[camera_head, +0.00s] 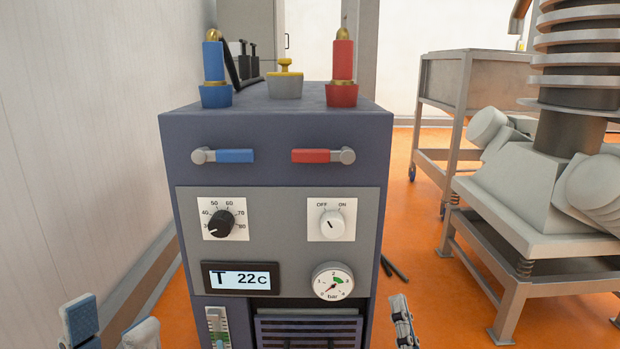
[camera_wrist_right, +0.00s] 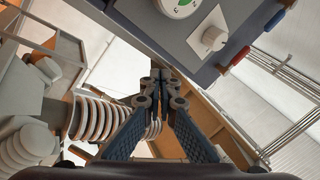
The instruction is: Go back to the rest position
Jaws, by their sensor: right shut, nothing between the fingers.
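My left gripper (camera_head: 110,326) shows at the bottom left of the head view. Its two fingers stand apart with nothing seen between them, and the rest of it is below the frame. My right gripper (camera_head: 403,322) is at the bottom edge, just right of the blue machine (camera_head: 280,122). In the right wrist view its fingertips (camera_wrist_right: 158,78) meet and hold nothing. Both grippers appear apart from the machine.
The machine's front carries a temperature dial (camera_head: 222,224), an OFF/ON knob (camera_head: 332,224), a display (camera_head: 240,279) and a gauge (camera_head: 333,282). A metal stand (camera_head: 545,246) with a large ribbed unit is at right. A white wall (camera_head: 75,150) closes the left side. Orange floor lies between machine and stand.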

